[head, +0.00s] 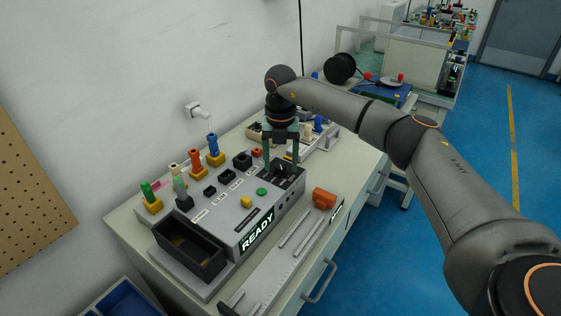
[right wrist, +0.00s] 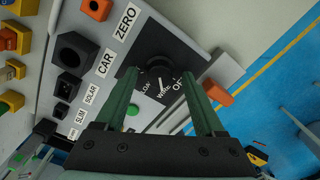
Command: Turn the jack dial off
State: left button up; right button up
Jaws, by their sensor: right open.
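The jack dial (right wrist: 160,70) is a round black knob on a dark plate, with the words LOAD, WIRE and OFF partly visible around it. A pale mark on it seems to point toward WIRE, though the detail is small. My right gripper (right wrist: 160,78) is open, pointing down, with one green finger on each side of the dial. I cannot tell whether the fingers touch it. In the head view the right gripper (head: 281,165) is over the right end of the grey test box (head: 222,203), and its fingers partly hide the dial. My left gripper is not in view.
The box carries a READY display (head: 257,231), a green button (head: 262,191), a yellow button (head: 246,201) and black sockets. A black open bin (head: 188,250) is at its left end. An orange block (head: 324,198) lies right of the box. Coloured plugs stand behind.

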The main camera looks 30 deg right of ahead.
jog(key=shift+f, duration=0.1)
grip_shut()
dwell(0.6)
